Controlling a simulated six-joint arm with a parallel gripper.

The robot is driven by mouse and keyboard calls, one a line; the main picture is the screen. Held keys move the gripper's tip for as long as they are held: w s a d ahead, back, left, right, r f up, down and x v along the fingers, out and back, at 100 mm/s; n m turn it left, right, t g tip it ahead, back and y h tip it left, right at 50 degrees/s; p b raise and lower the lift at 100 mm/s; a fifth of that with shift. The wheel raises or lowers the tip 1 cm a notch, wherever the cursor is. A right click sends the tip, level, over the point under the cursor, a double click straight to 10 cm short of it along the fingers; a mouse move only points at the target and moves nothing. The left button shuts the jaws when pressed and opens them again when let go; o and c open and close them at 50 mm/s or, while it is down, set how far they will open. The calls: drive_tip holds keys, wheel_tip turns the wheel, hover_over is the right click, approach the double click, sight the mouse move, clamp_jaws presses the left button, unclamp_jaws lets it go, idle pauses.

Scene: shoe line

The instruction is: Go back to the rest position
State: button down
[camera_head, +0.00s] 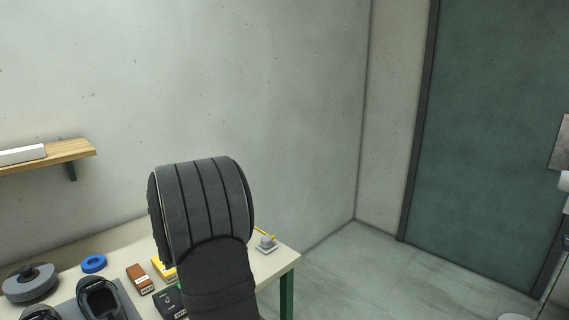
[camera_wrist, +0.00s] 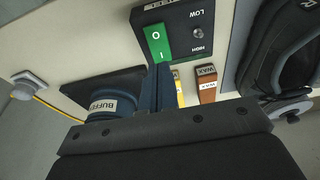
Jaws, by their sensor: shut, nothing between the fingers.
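My gripper (camera_wrist: 160,78) shows in the wrist view with its two dark fingers together and nothing between them. The fingertips are in front of a black control box (camera_wrist: 190,42), near its green rocker switch (camera_wrist: 158,43); I cannot tell whether they touch it. The box is marked LOW and HIGH beside a small knob. In the head view my dark arm rises over the table and hides the gripper; the control box (camera_head: 171,300) shows partly at the arm's left side.
A dark unit labelled BUFFER (camera_wrist: 98,107) stands close to the fingers. A brown wax block (camera_head: 139,278), a blue ring (camera_head: 94,263), a grey disc (camera_head: 30,283) and a dark shoe (camera_head: 100,299) are on the table. A small grey button unit (camera_head: 266,244) is near the right edge.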

drive_tip(key=s+d+r, duration=0.1)
drive_tip(key=r, duration=0.6)
drive_tip(key=s+d+r, duration=0.1)
drive_tip(key=d+r, duration=0.1)
drive_tip(key=r, duration=0.6)
drive_tip(key=shift+s, duration=0.4)
idle(1.3)
